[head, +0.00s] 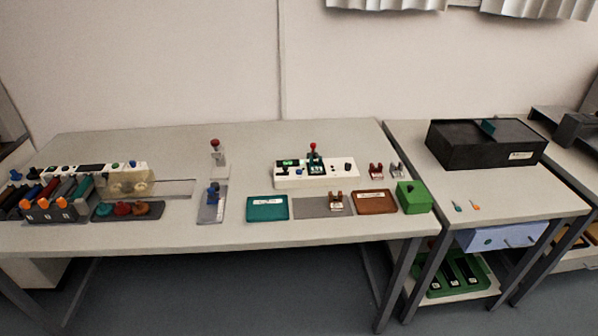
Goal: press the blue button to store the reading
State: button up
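A white instrument (326,180) stands near the middle of the table, with a small lit green display and a red-topped part on it. A second white panel (100,169) at the left carries several small buttons. A separate blue knob (213,190) stands upright on a grey plate in front of a red-topped post. I cannot tell from this view which blue piece stores a reading. My gripper is not in view.
Teal (267,208) and brown (376,202) trays and a green box (414,197) lie along the front right. Orange-tipped cylinders (62,203) crowd the left. A black box (486,143) stands on the right table. The table's back middle is clear.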

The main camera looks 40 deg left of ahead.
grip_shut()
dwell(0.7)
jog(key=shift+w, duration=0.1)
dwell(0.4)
